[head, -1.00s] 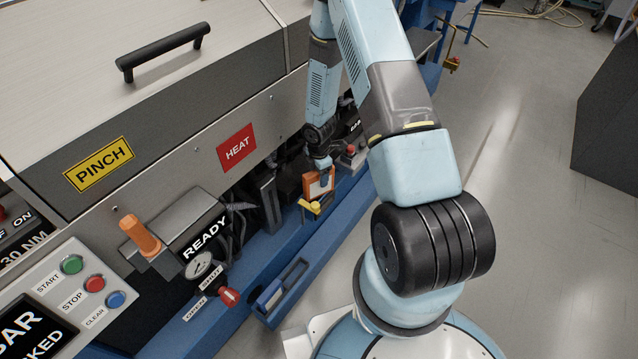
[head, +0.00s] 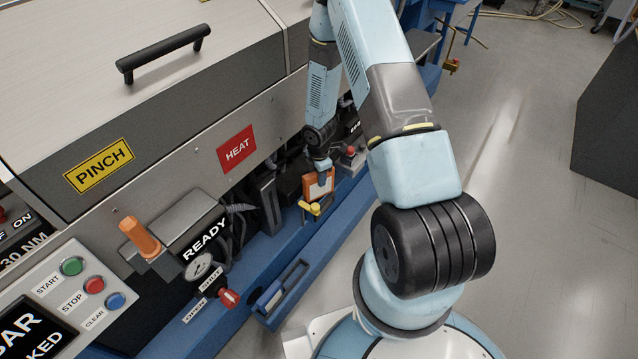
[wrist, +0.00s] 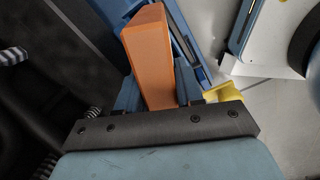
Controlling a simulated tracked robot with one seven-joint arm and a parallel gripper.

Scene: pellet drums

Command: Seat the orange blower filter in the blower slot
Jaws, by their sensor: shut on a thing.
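In the wrist view the filter is an orange block (wrist: 147,58) between the two blue-grey fingers of my gripper (wrist: 157,94). A yellow piece (head: 314,208) is at the filter's near lower side. The blower slot cannot be made out clearly, and I cannot tell whether the filter's lower edge is in it.
A blue-edged narrow holder (head: 283,290) sticks out from the ledge. Dark hoses and blocks lie behind the filter. The grey floor (head: 530,200) on the right is clear.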

